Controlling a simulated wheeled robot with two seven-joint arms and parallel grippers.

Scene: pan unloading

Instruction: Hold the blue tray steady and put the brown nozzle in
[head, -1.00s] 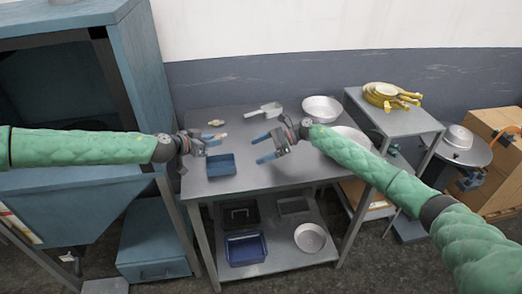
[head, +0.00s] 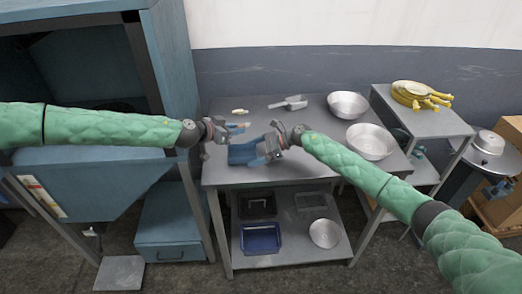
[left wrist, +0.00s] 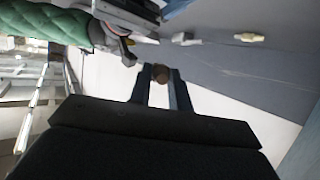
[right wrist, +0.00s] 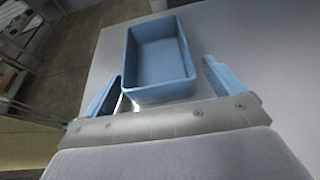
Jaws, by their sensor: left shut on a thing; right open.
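The blue tray (head: 240,155) sits on the grey table and is partly hidden by my right gripper in the head view. In the right wrist view the tray (right wrist: 160,94) looks empty, with its near end between the fingers. My right gripper (right wrist: 162,72) is open, one finger on each side of the tray; contact is unclear. My left gripper (head: 236,127) is shut on the brown nozzle (left wrist: 160,73), seen as a small round brown end between the fingertips. It is above the table, just behind the tray in the head view.
A cream nozzle-like piece (head: 240,111) and a metal scoop (head: 291,103) lie at the table's back. Two metal bowls (head: 348,104) (head: 371,141) stand at the right. A side stand holds bananas (head: 418,94). A blue cabinet (head: 178,70) rises at the left.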

